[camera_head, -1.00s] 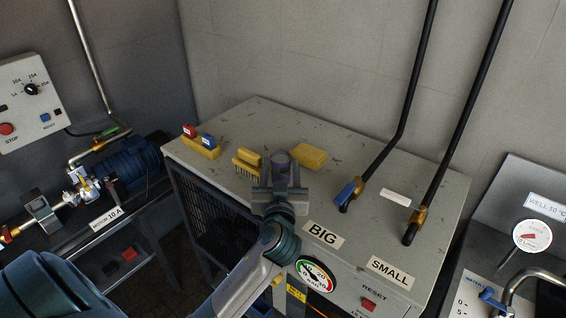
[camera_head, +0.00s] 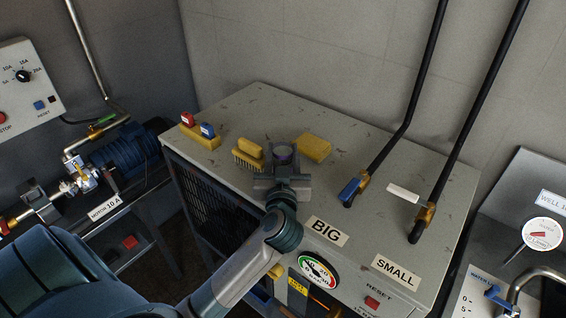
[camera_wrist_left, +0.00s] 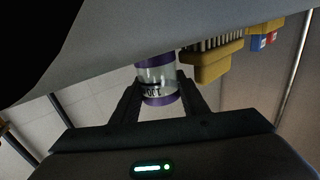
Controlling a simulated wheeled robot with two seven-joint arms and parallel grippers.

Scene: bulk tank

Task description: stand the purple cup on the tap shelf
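The purple cup (camera_head: 284,152) is clear with purple bands at both ends and dark lettering. It is upright at the bench top, beside the yellow brush. My left gripper (camera_head: 284,168) is around it, and the arm reaches in from the lower left. In the left wrist view the cup (camera_wrist_left: 157,78) sits between the two fingers, which appear to press its sides. Whether its base touches the bench top is hard to tell. A tap (camera_head: 528,280) stands at the lower right; I cannot make out its shelf. My right gripper is not in view.
Two black pipes with valves (camera_head: 354,188) rise to the cup's right. A motor (camera_head: 130,155) is at left.

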